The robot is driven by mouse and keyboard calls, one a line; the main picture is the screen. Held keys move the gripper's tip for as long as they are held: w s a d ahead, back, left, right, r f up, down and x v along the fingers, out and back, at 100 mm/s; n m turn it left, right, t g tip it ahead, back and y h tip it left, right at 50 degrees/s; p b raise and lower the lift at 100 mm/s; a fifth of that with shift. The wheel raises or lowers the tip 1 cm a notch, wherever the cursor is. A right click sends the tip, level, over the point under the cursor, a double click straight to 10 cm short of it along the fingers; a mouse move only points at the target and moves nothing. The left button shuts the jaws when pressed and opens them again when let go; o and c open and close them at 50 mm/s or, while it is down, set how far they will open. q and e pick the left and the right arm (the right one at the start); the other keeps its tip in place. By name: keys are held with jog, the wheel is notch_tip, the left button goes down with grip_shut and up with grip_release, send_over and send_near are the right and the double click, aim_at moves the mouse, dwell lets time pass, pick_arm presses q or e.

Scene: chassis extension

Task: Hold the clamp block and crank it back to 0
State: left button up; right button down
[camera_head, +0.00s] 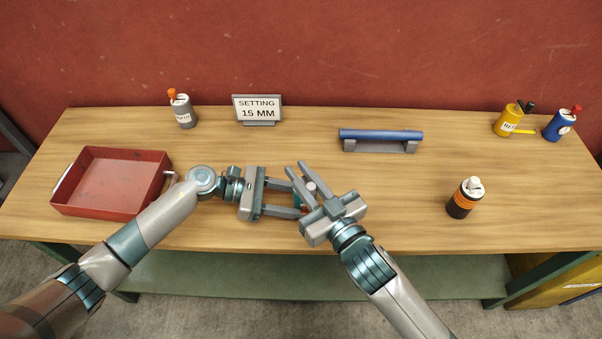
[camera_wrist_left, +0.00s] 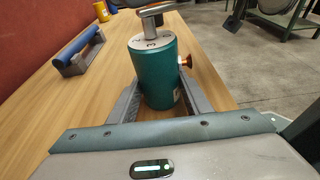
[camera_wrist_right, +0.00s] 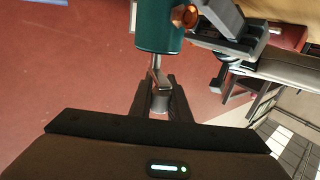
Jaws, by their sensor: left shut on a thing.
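The clamp block is a green cylinder (camera_wrist_left: 158,72) with a marked grey top and an orange knob (camera_wrist_left: 185,61) on its side. My left gripper (camera_head: 280,192) is shut on it; one finger shows on each side in the left wrist view. A metal crank (camera_wrist_left: 152,16) stands on its top. My right gripper (camera_head: 308,180) has its fingers close on both sides of the crank's grip (camera_wrist_right: 160,97); whether they press on it I cannot tell. In the head view the grippers mostly hide the cylinder. The sign (camera_head: 257,110) reads SETTING 15 MM.
A red tray (camera_head: 112,205) stands at the left of the table. A blue bar on a grey stand (camera_head: 381,140) is at the back. An orange-black cylinder (camera_head: 465,199) stands at the right. A grey cylinder (camera_head: 183,111), a yellow one (camera_head: 508,121) and a blue one (camera_head: 561,125) stand farther back.

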jog(key=shift+m+t+h, duration=0.4)
jog(key=shift+h, duration=0.1)
jog(key=shift+a+r+m+t+h, duration=0.15)
jog(key=shift+m+t+h, duration=0.15)
jog(key=shift+m+h, duration=0.3)
jog(key=shift+w+m+t+h, duration=0.15)
jog(key=shift+m+t+h, duration=0.5)
jog(key=shift+h, duration=0.95)
jog(key=c, duration=1.7)
grip_release()
jog(key=shift+o, duration=0.2)
jog(key=shift+d+n+g+y, duration=0.1)
jog(key=shift+n+g+y, duration=0.65)
jog(key=shift+y, duration=0.55)
jog(key=shift+d+n+g+y, duration=0.1)
jog(key=shift+n+g+y, duration=0.4)
jog(key=shift+n+y, duration=0.6)
